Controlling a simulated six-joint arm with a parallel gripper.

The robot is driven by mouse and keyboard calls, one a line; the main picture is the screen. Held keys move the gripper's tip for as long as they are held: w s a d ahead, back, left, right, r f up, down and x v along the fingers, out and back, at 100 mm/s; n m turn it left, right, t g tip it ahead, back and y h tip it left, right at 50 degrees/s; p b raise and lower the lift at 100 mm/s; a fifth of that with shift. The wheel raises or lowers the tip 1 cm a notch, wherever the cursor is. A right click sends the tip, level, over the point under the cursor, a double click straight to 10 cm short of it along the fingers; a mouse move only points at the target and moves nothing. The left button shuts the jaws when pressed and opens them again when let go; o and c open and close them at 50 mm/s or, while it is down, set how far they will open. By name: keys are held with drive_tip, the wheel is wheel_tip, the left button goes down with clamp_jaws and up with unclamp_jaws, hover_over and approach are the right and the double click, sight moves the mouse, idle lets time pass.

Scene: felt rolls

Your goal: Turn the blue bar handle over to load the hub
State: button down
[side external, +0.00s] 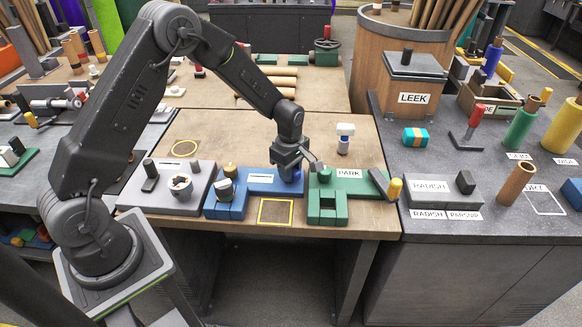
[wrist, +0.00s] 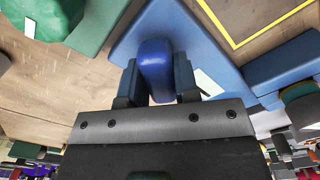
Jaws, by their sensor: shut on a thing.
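The blue bar handle (wrist: 155,68) sits between the two fingers of my gripper (wrist: 156,85) in the wrist view, and the fingers are shut on it. In the side view my gripper (side external: 288,168) points down at the right end of the blue base (side external: 262,188), where the blue handle (side external: 292,175) shows just under the fingers. The blue base has a white label strip on top. At its left end is a blue block with a dark round part (side external: 225,188), which may be the hub; I cannot tell for sure.
A green fixture (side external: 335,205) marked PARK stands close on the right, with a lever (side external: 385,185). A grey fixture (side external: 172,188) stands on the left. A yellow square outline (side external: 275,212) lies in front. A white-topped post (side external: 344,138) stands behind. The wooden bench behind is mostly clear.

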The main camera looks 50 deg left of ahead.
drive_tip(key=m, duration=0.6)
drive_tip(key=shift+m, duration=1.4)
drive_tip(key=m, duration=0.2)
drive_tip(key=shift+f+m, duration=0.1)
drive_tip(key=shift+m, duration=0.3)
drive_tip(key=c, duration=1)
unclamp_jaws()
drive_tip(key=shift+r, duration=0.2)
drive_tip(key=shift+r, duration=2.4)
